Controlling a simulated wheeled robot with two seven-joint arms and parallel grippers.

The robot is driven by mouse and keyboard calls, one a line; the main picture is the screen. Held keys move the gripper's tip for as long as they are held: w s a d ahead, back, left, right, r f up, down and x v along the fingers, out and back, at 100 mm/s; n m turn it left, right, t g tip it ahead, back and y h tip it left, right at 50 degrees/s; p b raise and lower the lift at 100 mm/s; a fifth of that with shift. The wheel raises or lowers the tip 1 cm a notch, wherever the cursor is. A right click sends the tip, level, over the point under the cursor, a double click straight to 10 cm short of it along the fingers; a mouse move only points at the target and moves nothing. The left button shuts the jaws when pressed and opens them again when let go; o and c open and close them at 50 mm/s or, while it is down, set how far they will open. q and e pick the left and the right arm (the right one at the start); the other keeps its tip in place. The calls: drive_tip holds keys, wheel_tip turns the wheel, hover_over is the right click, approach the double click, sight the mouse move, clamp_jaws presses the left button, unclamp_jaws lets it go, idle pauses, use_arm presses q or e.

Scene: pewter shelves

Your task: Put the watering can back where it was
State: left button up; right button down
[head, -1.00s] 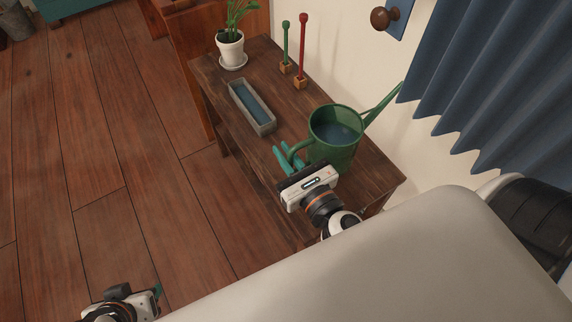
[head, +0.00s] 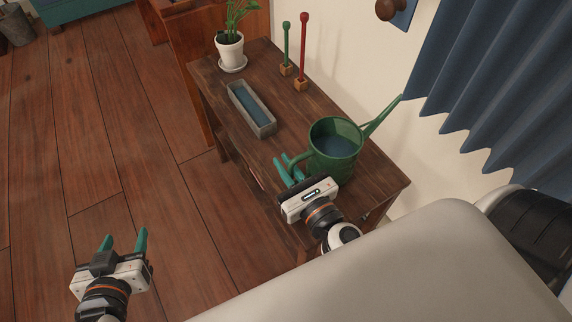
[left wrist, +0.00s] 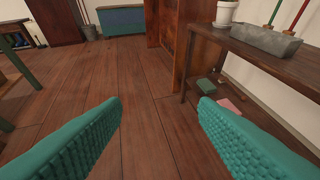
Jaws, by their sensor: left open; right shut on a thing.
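The green watering can (head: 335,163), with dark water inside, is upright at the near end of the dark wooden shelf table (head: 291,119). Its spout points up and right toward the curtain. Whether its base touches the top is hard to tell. My right gripper (head: 288,168) is shut on the watering can at its handle side, the left; the exact grip is partly hidden. My left gripper (head: 124,242) is open and empty over the floor at lower left. Its two teal fingers stand wide apart in the left wrist view (left wrist: 159,112).
A grey trough (head: 264,119), a potted plant (head: 229,50) and green and red sticks (head: 302,50) in wooden blocks stand further back on the table. A blue curtain (head: 490,80) hangs at right. Items lie on a lower shelf (left wrist: 230,100).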

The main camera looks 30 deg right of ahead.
use_arm(q)
drive_tip(key=shift+w+r, duration=0.1)
drive_tip(key=shift+r, duration=0.05)
drive_tip(key=shift+d+r, duration=0.1)
use_arm(e)
drive_tip(key=c, duration=1.5)
unclamp_jaws()
drive_tip(key=shift+f, duration=0.1)
